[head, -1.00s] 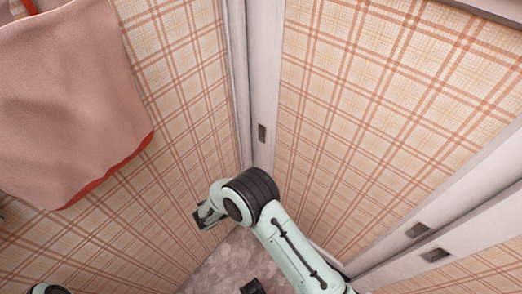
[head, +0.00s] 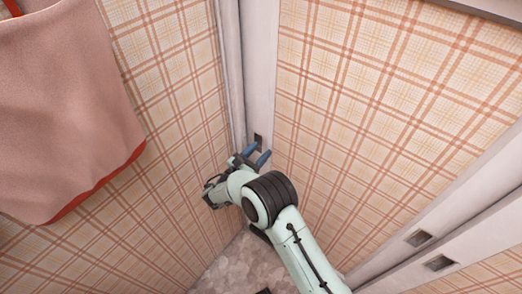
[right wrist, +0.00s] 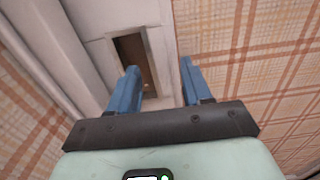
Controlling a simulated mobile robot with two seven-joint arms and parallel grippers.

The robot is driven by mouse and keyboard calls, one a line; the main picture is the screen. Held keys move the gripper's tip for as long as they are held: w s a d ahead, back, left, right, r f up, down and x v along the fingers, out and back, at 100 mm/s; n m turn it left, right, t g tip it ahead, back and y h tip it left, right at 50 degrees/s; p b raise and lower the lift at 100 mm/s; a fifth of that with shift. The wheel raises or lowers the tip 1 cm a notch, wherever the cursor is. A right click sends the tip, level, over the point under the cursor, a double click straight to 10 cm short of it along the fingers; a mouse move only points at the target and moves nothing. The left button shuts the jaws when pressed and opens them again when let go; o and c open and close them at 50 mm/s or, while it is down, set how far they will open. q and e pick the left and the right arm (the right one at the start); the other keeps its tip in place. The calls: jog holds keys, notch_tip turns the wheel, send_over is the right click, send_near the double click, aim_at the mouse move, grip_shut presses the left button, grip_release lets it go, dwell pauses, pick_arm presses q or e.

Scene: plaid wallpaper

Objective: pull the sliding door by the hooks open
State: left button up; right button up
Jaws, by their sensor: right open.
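The sliding door (head: 345,110) is a plaid panel in a white frame, right of the wall corner. A dark recessed pull (head: 258,141) is set in its left upright; it also shows in the right wrist view (right wrist: 146,72). My right gripper (head: 256,155) is open and empty, its blue fingers pointing at the upright just below the pull. In the right wrist view, its left finger (right wrist: 128,88) overlaps the pull's lower left part and the right finger is over the panel's edge. I cannot tell whether either finger touches. My left gripper is out of view.
Two more recessed pulls (head: 419,238) (head: 439,262) sit on white uprights at the lower right. A pink cloth (head: 60,100) with a red edge hangs at the left, before the plaid wall (head: 165,80). Grey stone-like floor (head: 225,270) shows below.

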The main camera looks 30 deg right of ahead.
jog(key=shift+w+d, duration=0.25)
jog(key=shift+d, duration=0.4)
grip_shut()
